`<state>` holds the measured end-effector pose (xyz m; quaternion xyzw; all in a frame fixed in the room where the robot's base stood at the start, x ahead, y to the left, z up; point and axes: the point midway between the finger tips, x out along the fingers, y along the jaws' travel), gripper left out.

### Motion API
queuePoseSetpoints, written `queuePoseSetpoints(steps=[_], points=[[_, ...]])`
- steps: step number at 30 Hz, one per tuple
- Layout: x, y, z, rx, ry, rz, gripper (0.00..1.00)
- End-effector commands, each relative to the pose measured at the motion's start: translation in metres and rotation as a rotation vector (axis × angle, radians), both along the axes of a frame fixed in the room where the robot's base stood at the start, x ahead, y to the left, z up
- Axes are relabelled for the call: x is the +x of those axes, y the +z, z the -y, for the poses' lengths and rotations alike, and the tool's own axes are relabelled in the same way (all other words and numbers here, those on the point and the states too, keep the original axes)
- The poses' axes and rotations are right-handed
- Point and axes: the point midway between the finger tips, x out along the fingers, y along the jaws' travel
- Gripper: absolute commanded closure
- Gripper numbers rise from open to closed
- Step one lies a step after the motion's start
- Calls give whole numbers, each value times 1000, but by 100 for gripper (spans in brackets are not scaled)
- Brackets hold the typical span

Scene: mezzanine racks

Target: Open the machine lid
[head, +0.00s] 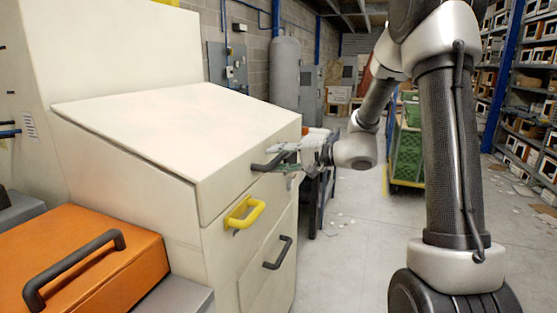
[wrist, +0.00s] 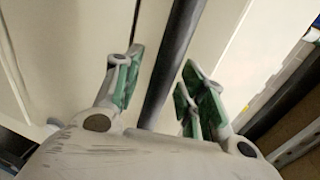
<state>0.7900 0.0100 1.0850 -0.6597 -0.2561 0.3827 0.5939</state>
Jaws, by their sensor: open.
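The machine's cream lid (head: 170,120) is a broad sloping panel, lying down on the cream body. A dark bar handle (head: 262,166) sits on the lid's front edge near its right end. My gripper (head: 283,157) is at this handle, coming from the right. In the wrist view the dark handle (wrist: 176,50) runs between the two green-padded fingers of my gripper (wrist: 162,70). The fingers are apart, with gaps visible on both sides of the bar. The head view partly hides the handle behind the fingers.
Below the lid are a yellow handle (head: 244,213) and another dark handle (head: 278,253) on the front panels. An orange box (head: 90,265) with a dark handle stands at the left front. A dark table (head: 318,185) stands behind my gripper. Floor at right is mostly clear.

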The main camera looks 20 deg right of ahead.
Motion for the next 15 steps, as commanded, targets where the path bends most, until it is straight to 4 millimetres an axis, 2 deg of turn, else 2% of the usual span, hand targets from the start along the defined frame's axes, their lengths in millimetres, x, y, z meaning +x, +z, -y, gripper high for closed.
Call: queuePoseSetpoints(steps=[5, 12, 15], points=[[0, 0, 0, 0, 0, 0, 59], [0, 0, 0, -1, 0, -1, 100], [0, 0, 0, -1, 0, -1, 100]])
